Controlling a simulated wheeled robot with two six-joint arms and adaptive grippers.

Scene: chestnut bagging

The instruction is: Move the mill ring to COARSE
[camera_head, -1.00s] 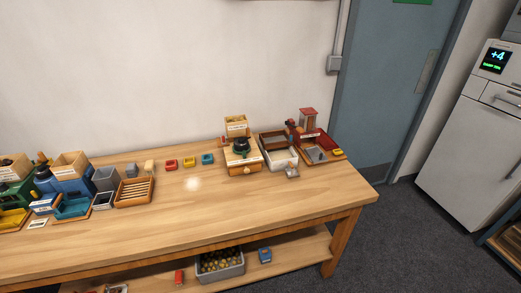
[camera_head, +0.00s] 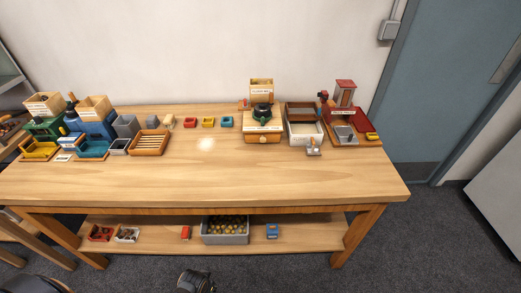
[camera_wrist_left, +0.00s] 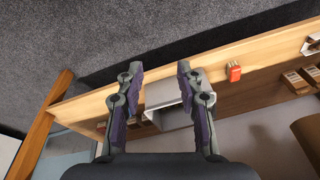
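The wooden mill (camera_head: 263,132) stands toward the right of the table in the head view, with a labelled wooden hopper box (camera_head: 261,89) behind it. A dark round piece with some green, seemingly the mill ring (camera_head: 262,111), sits on top; its setting marks are too small to read. My left gripper (camera_wrist_left: 160,72) is open and empty in the left wrist view, with the lower shelf and a grey crate (camera_wrist_left: 163,93) beyond its fingers. It is away from the mill.
A white tray (camera_head: 305,139) and a red machine (camera_head: 345,94) stand right of the mill. Small red, yellow and blue trays lie to its left, then a slatted wooden tray (camera_head: 150,142). The table's front middle is clear. A chestnut crate (camera_head: 225,238) sits on the shelf.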

